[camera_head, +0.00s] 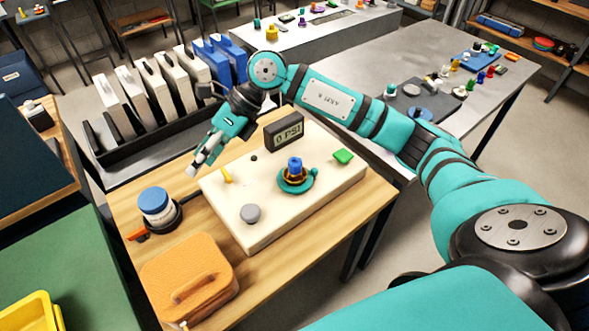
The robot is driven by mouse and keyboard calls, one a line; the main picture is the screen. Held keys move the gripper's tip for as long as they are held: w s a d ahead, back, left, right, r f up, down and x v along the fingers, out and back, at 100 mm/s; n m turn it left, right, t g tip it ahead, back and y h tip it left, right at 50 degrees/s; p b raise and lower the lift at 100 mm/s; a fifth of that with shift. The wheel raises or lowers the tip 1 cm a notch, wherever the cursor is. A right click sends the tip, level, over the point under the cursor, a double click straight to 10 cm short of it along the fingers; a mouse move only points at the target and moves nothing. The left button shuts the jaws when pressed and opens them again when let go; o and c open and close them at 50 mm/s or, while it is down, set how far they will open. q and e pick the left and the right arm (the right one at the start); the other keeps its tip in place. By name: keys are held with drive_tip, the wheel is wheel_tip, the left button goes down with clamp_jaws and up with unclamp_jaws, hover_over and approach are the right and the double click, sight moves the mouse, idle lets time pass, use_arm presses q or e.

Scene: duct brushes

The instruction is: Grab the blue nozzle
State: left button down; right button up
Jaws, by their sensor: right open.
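The blue nozzle (295,164) stands upright in a brass-coloured fitting on a round teal base (297,181). This base sits on a cream block (275,212) on a wooden table. My right gripper (202,163) reaches in from the right on a teal arm. It is over the block's far left edge, to the left of the nozzle and apart from it. Its fingers point down and to the left, open, with nothing seen between them. My left gripper is not in view.
A green piece (343,157), a grey knob (250,214) and a yellow lever (227,174) are on the block. An orange case (190,280) and a blue-lidded jar (155,204) stand to its left.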

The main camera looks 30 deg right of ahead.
drive_tip(key=w+d+h, duration=0.2)
drive_tip(key=d+h, duration=0.4)
drive_tip(key=d, duration=0.7)
wheel_tip(320, 180, up, 2)
drive_tip(key=m+g+h, duration=0.1)
drive_tip(key=h, duration=0.2)
hover_over(295, 161)
drive_tip(key=f+p, duration=0.1)
drive_tip(key=f, duration=0.2)
drive_tip(key=f+p, duration=0.1)
drive_tip(key=f, duration=0.3)
drive_tip(key=f+p, duration=0.1)
drive_tip(key=f, duration=0.3)
drive_tip(key=shift+w, duration=0.4)
drive_tip(key=f+p, duration=0.1)
drive_tip(key=f, duration=0.1)
drive_tip(key=s+f+p, duration=0.1)
drive_tip(key=f+p, duration=0.1)
drive_tip(key=shift+f, duration=0.35)
drive_tip(key=shift+w+f, duration=0.1)
drive_tip(key=shift+f, duration=0.2)
drive_tip(key=c, duration=1.3)
